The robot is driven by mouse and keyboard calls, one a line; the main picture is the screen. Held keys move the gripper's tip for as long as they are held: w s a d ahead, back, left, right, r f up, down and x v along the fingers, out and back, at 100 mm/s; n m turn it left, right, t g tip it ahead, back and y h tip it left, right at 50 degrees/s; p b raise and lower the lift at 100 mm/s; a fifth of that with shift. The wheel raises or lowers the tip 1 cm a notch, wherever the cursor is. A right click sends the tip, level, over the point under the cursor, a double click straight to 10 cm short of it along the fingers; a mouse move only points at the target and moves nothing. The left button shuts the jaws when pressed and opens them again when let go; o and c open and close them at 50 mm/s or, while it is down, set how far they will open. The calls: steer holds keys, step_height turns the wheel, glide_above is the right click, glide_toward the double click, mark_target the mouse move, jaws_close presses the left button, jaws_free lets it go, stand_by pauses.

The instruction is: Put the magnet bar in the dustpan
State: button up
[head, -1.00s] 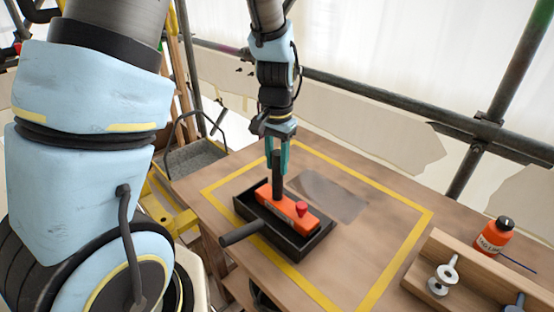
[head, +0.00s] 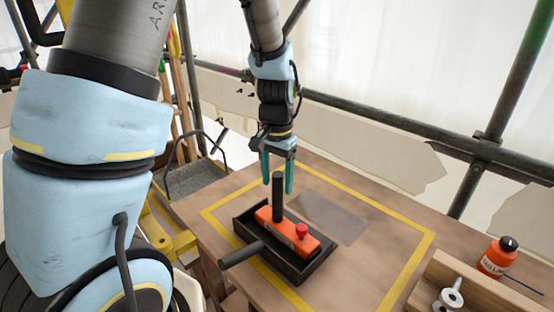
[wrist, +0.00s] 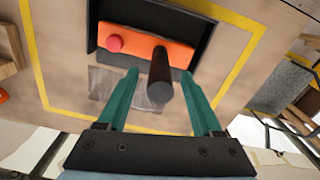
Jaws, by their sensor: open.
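The orange magnet bar (head: 272,227), with a red knob and an upright black handle, lies inside the black dustpan (head: 313,265). In the wrist view the magnet bar (wrist: 140,44) also lies within the dustpan (wrist: 205,45) walls. The dustpan rests on the wooden table, its handle pointing to the lower left. My gripper (head: 278,190) is open and empty above the magnet bar. Its teal fingers stand apart on either side of the upright handle's top, and in the wrist view the gripper (wrist: 160,78) shows a gap around that handle.
A yellow taped rectangle (head: 398,262) surrounds the dustpan on the table. A grey translucent patch (head: 328,218) lies behind it. At right are an orange bottle (head: 497,257) and a wooden tray (head: 430,280) with metal hardware. Scaffold rails run behind. A grey bucket-like container (head: 195,178) stands left.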

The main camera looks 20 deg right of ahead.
step_height(320, 180, up, 11)
steer(key=shift+r+b, duration=0.1)
steer(key=shift+b, duration=0.7)
steer(key=a+f+n, duration=0.3)
steer(key=a+n, duration=0.1)
steer(key=a, duration=0.7)
steer(key=s+a+f+n+t, duration=0.1)
steer(key=a+f+n, duration=0.2)
steer(key=a, duration=0.9)
steer(key=shift+s+a+f+n+t, duration=0.2)
steer(key=shift+a+f+n+t, duration=0.15)
steer(key=shift+n, duration=0.65)
